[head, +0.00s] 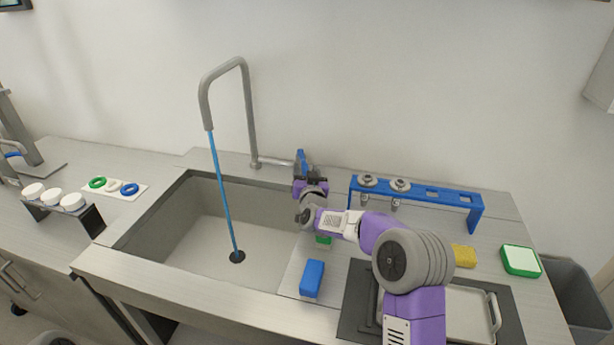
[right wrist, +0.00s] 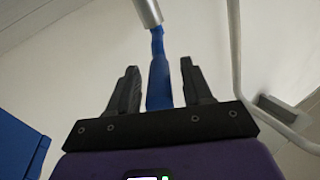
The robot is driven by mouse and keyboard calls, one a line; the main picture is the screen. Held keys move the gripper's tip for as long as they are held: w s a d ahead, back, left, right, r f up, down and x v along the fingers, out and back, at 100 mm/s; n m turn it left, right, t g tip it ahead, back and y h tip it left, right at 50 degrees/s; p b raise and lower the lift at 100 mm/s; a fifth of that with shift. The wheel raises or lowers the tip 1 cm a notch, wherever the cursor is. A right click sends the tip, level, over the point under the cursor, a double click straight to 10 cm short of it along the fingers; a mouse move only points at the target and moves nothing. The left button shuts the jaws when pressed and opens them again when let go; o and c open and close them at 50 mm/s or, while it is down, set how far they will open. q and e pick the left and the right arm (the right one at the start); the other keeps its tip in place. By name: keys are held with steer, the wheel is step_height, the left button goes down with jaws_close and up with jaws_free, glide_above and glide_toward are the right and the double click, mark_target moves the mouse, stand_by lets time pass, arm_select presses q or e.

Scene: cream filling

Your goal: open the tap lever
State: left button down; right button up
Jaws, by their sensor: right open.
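The grey tap (head: 250,110) stands behind the sink (head: 165,236), its spout bent over the basin. A thin blue stream (head: 222,190) runs from the spout down to the dark drain. The blue tap lever (head: 300,158) stands at the right end of the tap's short side pipe. My right gripper (head: 307,180) is at the lever, partly hiding it. In the right wrist view the lever (right wrist: 159,85) lies between the two open black fingers of the gripper (right wrist: 159,75), with visible gaps on both sides. My left gripper is not in view.
A blue rack (head: 430,191) with metal nozzles stands right of my right gripper. A blue block (head: 312,278), a yellow sponge (head: 463,255) and a green-and-white box (head: 520,260) lie on the counter. A metal tray (head: 462,312) is at the front right.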

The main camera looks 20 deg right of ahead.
steer(key=v, duration=0.7)
steer(key=shift+s+p, duration=0.2)
steer(key=shift+p, duration=0.2)
